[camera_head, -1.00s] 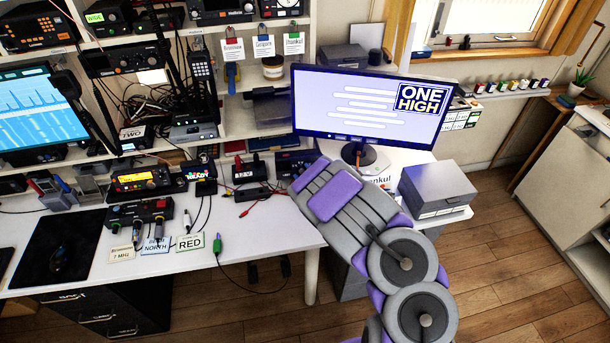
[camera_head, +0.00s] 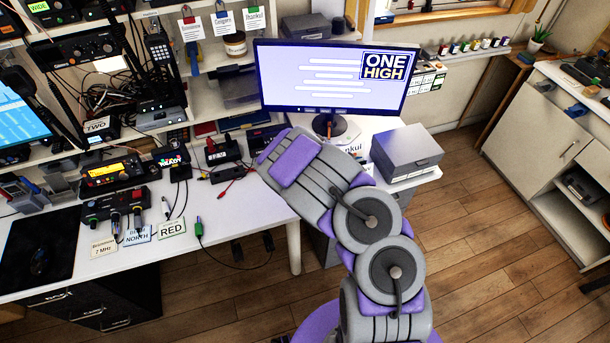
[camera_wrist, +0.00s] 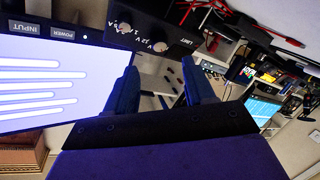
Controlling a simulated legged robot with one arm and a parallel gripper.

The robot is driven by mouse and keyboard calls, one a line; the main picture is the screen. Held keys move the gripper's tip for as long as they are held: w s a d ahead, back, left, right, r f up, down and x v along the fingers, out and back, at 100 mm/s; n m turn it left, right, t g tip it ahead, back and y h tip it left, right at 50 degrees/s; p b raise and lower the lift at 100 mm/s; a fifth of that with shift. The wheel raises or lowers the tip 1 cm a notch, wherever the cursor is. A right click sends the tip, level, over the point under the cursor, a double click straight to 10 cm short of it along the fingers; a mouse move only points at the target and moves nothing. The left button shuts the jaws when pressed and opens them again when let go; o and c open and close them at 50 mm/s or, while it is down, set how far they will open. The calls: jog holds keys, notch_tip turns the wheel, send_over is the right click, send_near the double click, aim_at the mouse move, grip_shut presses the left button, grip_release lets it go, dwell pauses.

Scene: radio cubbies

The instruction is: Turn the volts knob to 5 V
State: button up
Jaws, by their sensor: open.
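In the wrist view a black box (camera_wrist: 150,28) with small round knobs and white lettering shows at the top, ahead of the fingertips. "V", "12 V" and "LIMIT" can be made out; the knob pointer and its exact setting are too small to read. My gripper (camera_wrist: 160,68) is open, with its two dark blue fingers apart and nothing between them. The fingertips are just short of the box, and I see no contact with a knob. In the head view my arm reaches toward the bench left of the monitor, and its fingers are not visible there.
The monitor (camera_head: 335,80) stands close to the arm and fills the left of the wrist view (camera_wrist: 50,85). Red and black plugs (camera_wrist: 212,40) are on the box's right. A grey box (camera_head: 407,152) sits right of the monitor. Cables lie on the bench left. The floor is clear.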

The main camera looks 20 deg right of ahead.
jog(key=p+v, duration=0.8)
jog(key=v, duration=0.1)
dwell(0.8)
